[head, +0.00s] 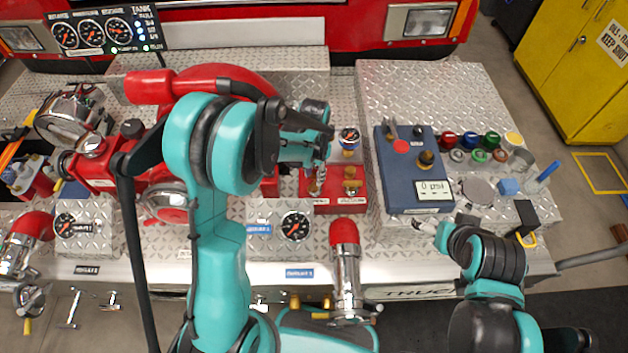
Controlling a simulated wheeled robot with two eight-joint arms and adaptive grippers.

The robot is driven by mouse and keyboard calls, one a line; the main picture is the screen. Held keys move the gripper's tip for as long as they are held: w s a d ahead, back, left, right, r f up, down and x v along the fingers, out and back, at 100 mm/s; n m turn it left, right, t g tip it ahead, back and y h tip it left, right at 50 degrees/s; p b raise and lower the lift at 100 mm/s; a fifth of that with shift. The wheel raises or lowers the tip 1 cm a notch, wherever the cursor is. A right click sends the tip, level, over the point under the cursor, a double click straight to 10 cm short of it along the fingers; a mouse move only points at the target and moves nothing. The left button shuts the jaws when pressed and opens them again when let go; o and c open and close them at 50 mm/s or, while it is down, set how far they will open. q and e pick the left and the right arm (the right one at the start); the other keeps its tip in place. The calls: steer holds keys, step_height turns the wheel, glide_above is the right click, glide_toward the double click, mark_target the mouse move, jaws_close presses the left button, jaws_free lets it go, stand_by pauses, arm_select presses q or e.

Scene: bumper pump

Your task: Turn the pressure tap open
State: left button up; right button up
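A small red block (326,206) with white labels stands on the metal deck at the middle, too small to read surely. A brass fitting (351,186) sits on its right side, below a small round gauge (349,138). I cannot tell which fitting is the pressure tap. My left gripper (317,172) reaches in from the left over the block's left side, left of the brass fitting. Its fingers overlap a shiny upright part, and the grip there is hidden. My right gripper (432,229) is low at the right, by the blue box's front corner; its finger opening is unclear.
A blue instrument box (402,190) with a display stands right of the block. Several coloured caps (470,140) lie beyond it. A red pump body (105,172) is at the left. A red-capped outlet (345,262) rises in front. A yellow cabinet (577,60) is far right.

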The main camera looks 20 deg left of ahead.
mark_target(314, 183)
arm_select(q)
steer(key=shift+f+b, duration=0.4)
steer(key=shift+f, duration=1.9)
jaws_close()
steer(key=shift+n, duration=0.4)
steer(key=n+b, duration=0.1)
steer(key=n, duration=0.2)
steer(key=shift+d+n+b, duration=0.1)
steer(key=shift+n+b, duration=0.2)
steer(key=shift+b, duration=0.1)
steer(key=shift+n+b, duration=0.6)
steer(key=shift+n, duration=1.6)
